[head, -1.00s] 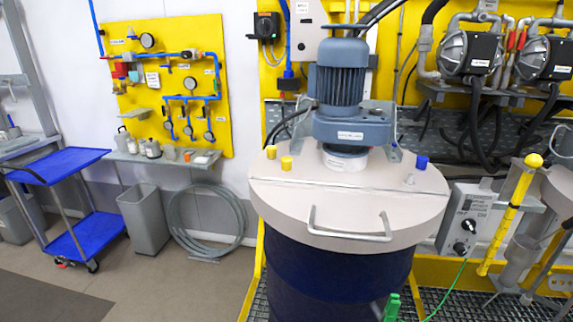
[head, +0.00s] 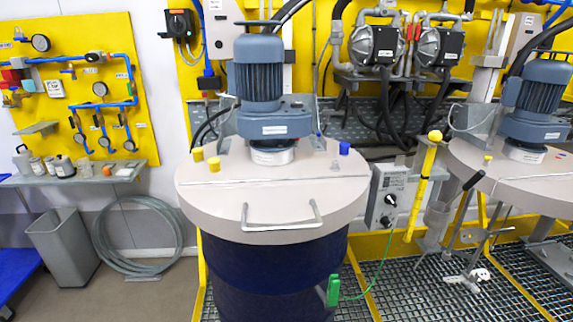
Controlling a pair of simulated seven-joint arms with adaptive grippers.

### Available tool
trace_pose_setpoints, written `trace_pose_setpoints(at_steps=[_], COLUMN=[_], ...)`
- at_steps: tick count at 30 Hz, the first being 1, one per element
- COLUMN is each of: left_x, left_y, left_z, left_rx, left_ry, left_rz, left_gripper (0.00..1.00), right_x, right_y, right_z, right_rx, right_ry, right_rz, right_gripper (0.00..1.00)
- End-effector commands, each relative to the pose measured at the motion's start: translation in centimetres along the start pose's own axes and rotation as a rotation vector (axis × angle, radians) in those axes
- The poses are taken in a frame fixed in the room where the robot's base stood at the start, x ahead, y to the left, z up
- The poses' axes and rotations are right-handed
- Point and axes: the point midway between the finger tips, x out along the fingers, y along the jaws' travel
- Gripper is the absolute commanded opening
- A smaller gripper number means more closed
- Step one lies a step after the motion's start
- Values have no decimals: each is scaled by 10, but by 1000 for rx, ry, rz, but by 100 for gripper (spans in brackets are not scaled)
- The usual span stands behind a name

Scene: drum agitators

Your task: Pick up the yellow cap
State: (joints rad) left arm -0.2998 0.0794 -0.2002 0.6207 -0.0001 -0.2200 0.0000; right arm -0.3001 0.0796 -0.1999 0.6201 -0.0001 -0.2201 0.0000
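Two small yellow caps stand on the light lid (head: 215,190) of the near drum in the head view. One yellow cap (head: 197,154) is at the lid's left back edge. The other yellow cap (head: 214,164) is just right of it and slightly nearer. A further small yellow cap (head: 487,160) shows on the second drum's lid (head: 540,178) at the right. A blue cap (head: 344,148) sits on the near lid's right side. Neither of my grippers shows in the view, so their states are hidden.
A blue-grey agitator motor (head: 258,75) stands on the near lid, behind a metal handle (head: 283,222). A control box (head: 388,195) and a yellow rod (head: 424,185) are right of the drum. A grey bin (head: 65,252) and hose coil (head: 138,237) are left, with open floor before them.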

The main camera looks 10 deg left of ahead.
Motion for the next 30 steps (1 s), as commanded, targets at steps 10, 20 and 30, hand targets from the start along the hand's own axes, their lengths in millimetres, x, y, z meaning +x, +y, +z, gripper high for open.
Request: trace_pose_setpoints(at_steps=[10, 20, 30], left_x=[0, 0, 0], left_y=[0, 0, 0], left_z=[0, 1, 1], left_rx=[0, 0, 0], left_ry=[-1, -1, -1], left_rz=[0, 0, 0], left_gripper=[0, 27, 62], right_x=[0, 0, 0], right_y=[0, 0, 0], right_z=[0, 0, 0], right_rx=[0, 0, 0], right_ry=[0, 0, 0], right_rz=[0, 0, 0], right_gripper=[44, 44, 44])
